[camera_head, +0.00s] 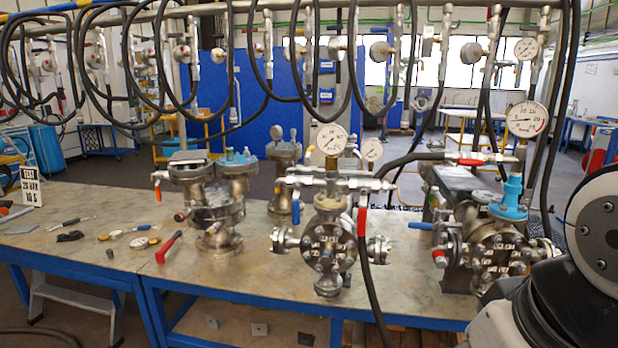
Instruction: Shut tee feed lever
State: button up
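Several valve levers show, and I cannot tell which one is the tee feed lever. A red lever (362,222) hangs straight down at the right of the tee pipework on the middle flanged vessel (328,250). A blue lever (295,208) hangs down at the left of that pipework. Another red lever (470,162) lies flat along the line to the right vessel (497,250). A blue lever (420,226) sticks out left of the right vessel. My gripper is out of view; only part of my arm shows at the lower right.
A steel-topped bench (110,262) carries the vessels; loose tools lie at its left. Black hoses (368,285) loop overhead and down past the middle vessel. A pressure gauge (526,119) rises over the right vessel.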

aim_at(461, 161)
jog(key=i+l, duration=0.55)
jog(key=i, duration=0.25)
